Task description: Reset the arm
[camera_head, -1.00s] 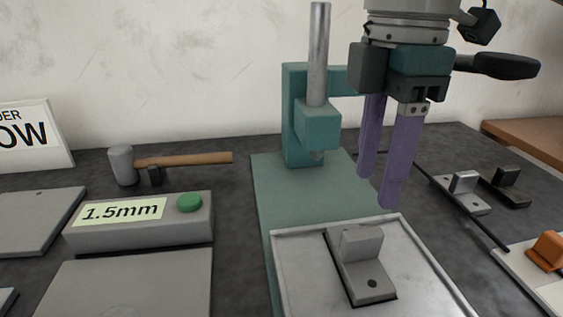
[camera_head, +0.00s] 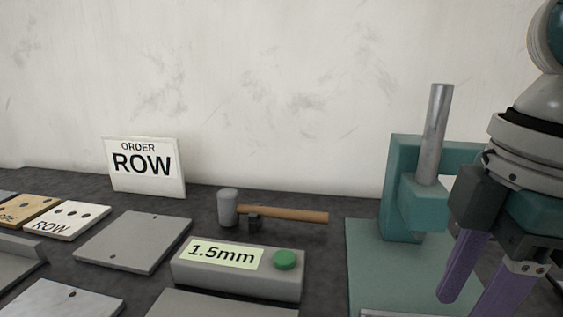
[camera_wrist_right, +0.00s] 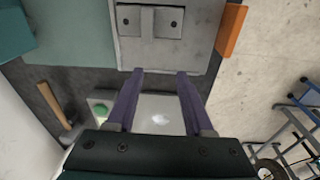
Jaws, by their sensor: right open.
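My right gripper (camera_head: 463,303) is at the lower right of the head view. Its two purple fingers are apart and point down, with nothing between them. In the right wrist view the open fingers (camera_wrist_right: 160,72) have a bare pale surface between them. A grey block with a raised part (camera_wrist_right: 150,21) lies on a metal tray (camera_wrist_right: 128,52) beyond the fingertips, apart from them. The teal press (camera_head: 406,172) with its upright metal rod stands behind and left of the gripper in the head view. My left gripper is not in view.
A mallet (camera_head: 285,214) lies by the wall near an ORDER ROW sign (camera_head: 144,167). A grey box labelled 1.5mm (camera_head: 238,275) with a green button (camera_head: 286,260) stands in front. Flat grey plates (camera_head: 134,242) lie at left. An orange part (camera_wrist_right: 231,30) lies beside the tray.

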